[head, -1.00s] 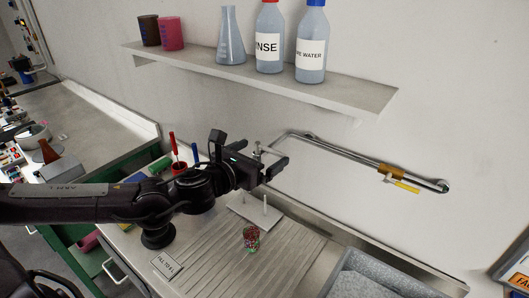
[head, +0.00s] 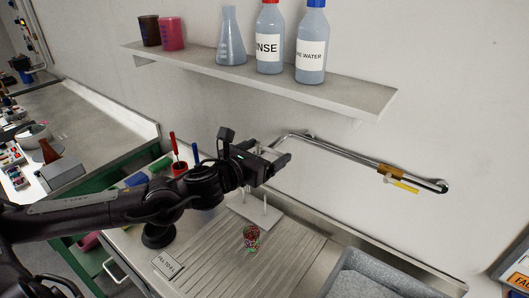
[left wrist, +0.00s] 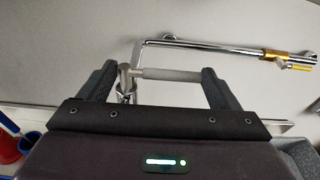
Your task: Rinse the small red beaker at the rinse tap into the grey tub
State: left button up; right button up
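A small beaker (head: 251,238) with mottled red and green colouring stands upright on the ribbed drainboard (head: 205,262). The chrome rinse tap (head: 345,160) runs along the wall, with a brass body and yellow lever (head: 404,187); it also shows in the left wrist view (left wrist: 220,48). The grey tub (head: 385,280) is at the bottom right, partly cut off.
A white peg stand (head: 255,212) is behind the beaker. A label card (head: 168,265) lies at the drainboard's left. The shelf (head: 350,97) above holds a dark beaker (head: 149,32), a pink-red beaker (head: 171,33), a flask (head: 231,38) and two bottles (head: 269,40).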

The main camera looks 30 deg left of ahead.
pick_arm(q)
jog(key=shift+s+a+m+h+p, duration=0.15)
jog(key=shift+a+m+h+p, duration=0.1)
jog(key=shift+m+h+p, duration=0.35)
jog(key=shift+c, duration=0.5)
jog(key=shift+s+a+r+m+g+h, duration=0.15)
jog(key=shift+m+g+h, duration=0.25)
jog(key=shift+h, duration=0.5)
jog(key=shift+s+a+m+h+p, duration=0.15)
jog(key=shift+m+h+p, duration=0.25)
jog(key=shift+m+h, duration=0.3)
jog(key=shift+g, duration=0.3)
jog(key=shift+h, duration=0.3)
